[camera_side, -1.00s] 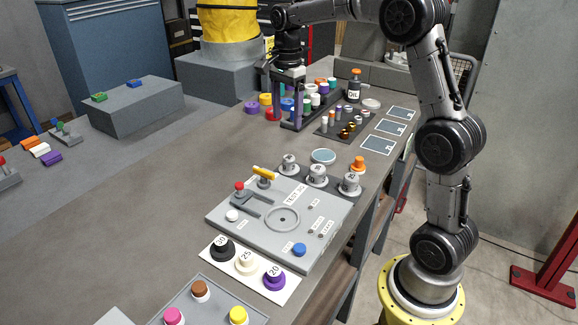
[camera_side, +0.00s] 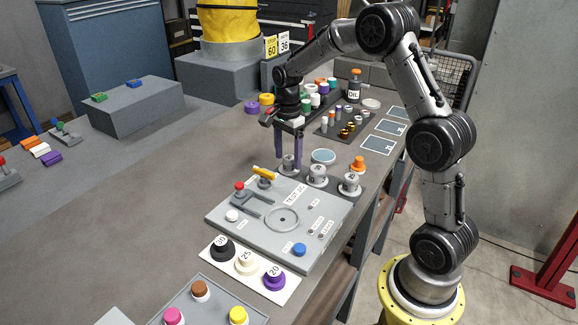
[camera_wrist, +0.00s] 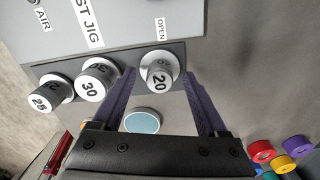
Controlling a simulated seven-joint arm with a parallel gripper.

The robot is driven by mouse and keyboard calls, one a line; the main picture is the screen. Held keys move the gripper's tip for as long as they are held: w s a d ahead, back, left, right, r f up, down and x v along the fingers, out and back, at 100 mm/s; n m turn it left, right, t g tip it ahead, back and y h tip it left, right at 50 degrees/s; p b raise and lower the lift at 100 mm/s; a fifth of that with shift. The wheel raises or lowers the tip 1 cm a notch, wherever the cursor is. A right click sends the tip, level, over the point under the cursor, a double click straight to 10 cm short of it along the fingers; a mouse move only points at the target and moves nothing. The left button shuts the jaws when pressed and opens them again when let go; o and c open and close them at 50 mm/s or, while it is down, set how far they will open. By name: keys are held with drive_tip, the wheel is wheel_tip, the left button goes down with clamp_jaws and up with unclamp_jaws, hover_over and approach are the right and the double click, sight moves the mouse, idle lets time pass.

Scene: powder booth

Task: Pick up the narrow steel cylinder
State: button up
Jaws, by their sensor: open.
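The narrow steel cylinder, marked 20 (camera_wrist: 159,76), stands upright at one end of a row of three steel cylinders by the test jig plate. It also shows in the side view (camera_side: 289,163), leftmost and farthest back of the three. My gripper (camera_side: 288,167) is open and points down, its two purple fingers on either side of this cylinder. In the wrist view my gripper (camera_wrist: 158,74) has a gap between each finger and the cylinder. I cannot tell exactly how far down the fingers reach.
Wider steel cylinders marked 30 (camera_wrist: 92,80) and 25 (camera_wrist: 50,92) stand close beside. A round blue-grey disc (camera_side: 323,156) lies behind the row. The test jig plate (camera_side: 262,240) with a red knob (camera_side: 239,186) and a yellow handle (camera_side: 264,173) is in front. Bare bench lies left.

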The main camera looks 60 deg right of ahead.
drive_tip(key=shift+f, duration=0.85)
drive_tip(key=shift+c, duration=0.2)
drive_tip(key=shift+r, duration=0.1)
clamp_jaws()
